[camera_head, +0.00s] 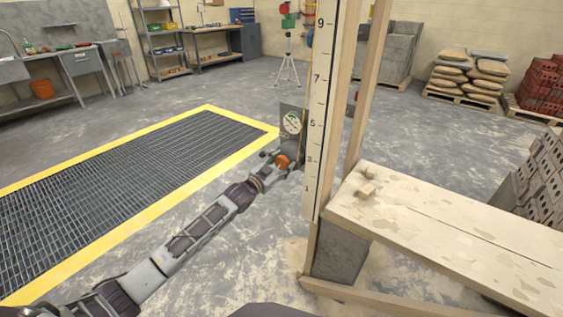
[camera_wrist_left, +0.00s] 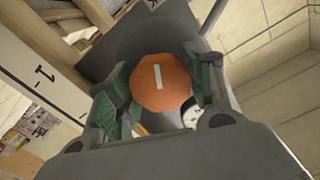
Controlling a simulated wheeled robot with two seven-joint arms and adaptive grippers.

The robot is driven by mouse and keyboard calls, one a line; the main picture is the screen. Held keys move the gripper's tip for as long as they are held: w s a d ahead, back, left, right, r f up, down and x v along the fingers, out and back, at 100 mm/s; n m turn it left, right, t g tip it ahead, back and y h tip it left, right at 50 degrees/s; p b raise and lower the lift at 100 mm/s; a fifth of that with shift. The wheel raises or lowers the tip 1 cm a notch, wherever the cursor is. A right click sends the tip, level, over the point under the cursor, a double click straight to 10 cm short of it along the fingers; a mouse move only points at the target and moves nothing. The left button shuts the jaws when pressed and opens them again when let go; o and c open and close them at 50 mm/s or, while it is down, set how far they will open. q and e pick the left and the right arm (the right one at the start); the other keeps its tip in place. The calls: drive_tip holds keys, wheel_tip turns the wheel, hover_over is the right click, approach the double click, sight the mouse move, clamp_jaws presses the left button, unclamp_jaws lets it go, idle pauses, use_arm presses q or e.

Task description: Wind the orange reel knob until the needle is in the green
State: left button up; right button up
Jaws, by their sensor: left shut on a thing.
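The orange reel knob (camera_head: 283,161) sits on a grey plate below a round white gauge (camera_head: 291,123), beside a tall numbered board. My left gripper (camera_head: 281,158) reaches it from the lower left and is shut on it. In the left wrist view the knob (camera_wrist_left: 161,84) faces me, with an upright white mark on its front. The green-padded fingers of my left gripper (camera_wrist_left: 160,92) stand on either side of it. The gauge shows small in the head view, and I cannot tell where its needle points. My right gripper is not in view.
The numbered board (camera_head: 318,110) and its timber frame stand just right of the knob. A plank bench (camera_head: 450,225) fills the lower right, with stacked bricks (camera_head: 540,170) behind. A yellow-edged floor grate (camera_head: 120,165) lies left. Open floor surrounds my arm.

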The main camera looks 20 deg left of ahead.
use_arm(q)
drive_tip(key=m+p, duration=0.3)
drive_tip(key=m, duration=0.1)
drive_tip(key=shift+r+m, duration=0.1)
drive_tip(key=shift+m, duration=0.2)
drive_tip(key=m+p, duration=0.1)
drive_tip(key=m, duration=0.1)
drive_tip(key=shift+m, duration=0.3)
drive_tip(key=shift+m+p, duration=0.65)
drive_tip(key=shift+m, duration=0.75)
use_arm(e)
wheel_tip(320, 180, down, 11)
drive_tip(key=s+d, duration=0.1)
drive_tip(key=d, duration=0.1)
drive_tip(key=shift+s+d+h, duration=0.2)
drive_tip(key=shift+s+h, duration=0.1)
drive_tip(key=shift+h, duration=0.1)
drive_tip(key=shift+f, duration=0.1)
use_arm(q)
drive_tip(key=o, duration=1)
drive_tip(key=shift+o, duration=0.2)
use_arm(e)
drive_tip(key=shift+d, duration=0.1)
use_arm(q)
drive_tip(key=shift+s+a, duration=0.1)
